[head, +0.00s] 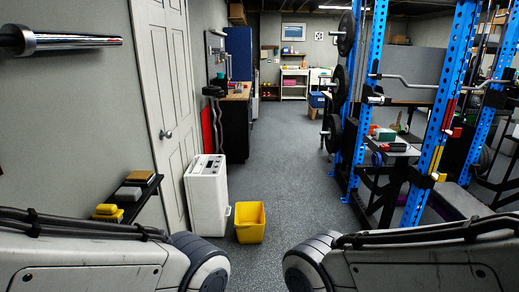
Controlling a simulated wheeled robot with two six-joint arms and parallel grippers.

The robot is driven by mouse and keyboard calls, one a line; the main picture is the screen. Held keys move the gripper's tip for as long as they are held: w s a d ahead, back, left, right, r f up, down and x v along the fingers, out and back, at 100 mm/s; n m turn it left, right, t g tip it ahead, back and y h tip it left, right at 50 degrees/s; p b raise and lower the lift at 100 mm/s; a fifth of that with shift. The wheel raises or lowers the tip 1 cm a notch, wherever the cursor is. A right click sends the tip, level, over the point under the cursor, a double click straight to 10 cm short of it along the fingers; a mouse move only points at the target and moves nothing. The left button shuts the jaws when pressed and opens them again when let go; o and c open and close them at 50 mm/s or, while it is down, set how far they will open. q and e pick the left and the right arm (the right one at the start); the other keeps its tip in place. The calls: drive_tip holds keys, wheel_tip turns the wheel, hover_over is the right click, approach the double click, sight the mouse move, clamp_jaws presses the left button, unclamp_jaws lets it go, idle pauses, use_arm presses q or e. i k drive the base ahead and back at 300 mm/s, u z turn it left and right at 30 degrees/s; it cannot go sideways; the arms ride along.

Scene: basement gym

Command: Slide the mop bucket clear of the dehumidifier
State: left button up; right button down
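The yellow mop bucket (249,233) stands upright on the grey floor in the head view, just below the middle. The white dehumidifier (207,196) stands directly to its left, by the wall side. The bucket's left edge is very close to the dehumidifier's lower right side; I cannot tell whether they touch. My two arms come in at the lower left and lower right, but only their upper links show. Neither gripper is in view.
A white door (165,90) is behind the dehumidifier. A dark shelf (135,205) with yellow items is at the left. A blue squat rack (440,120) stands at the right. The grey floor (290,180) between bucket and rack is clear.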

sight(250, 221)
drive_tip(key=z, duration=0.05)
drive_tip(key=i, duration=1.95)
drive_tip(key=u, duration=0.3)
drive_tip(key=i, duration=1.55)
drive_tip(key=u, duration=0.25)
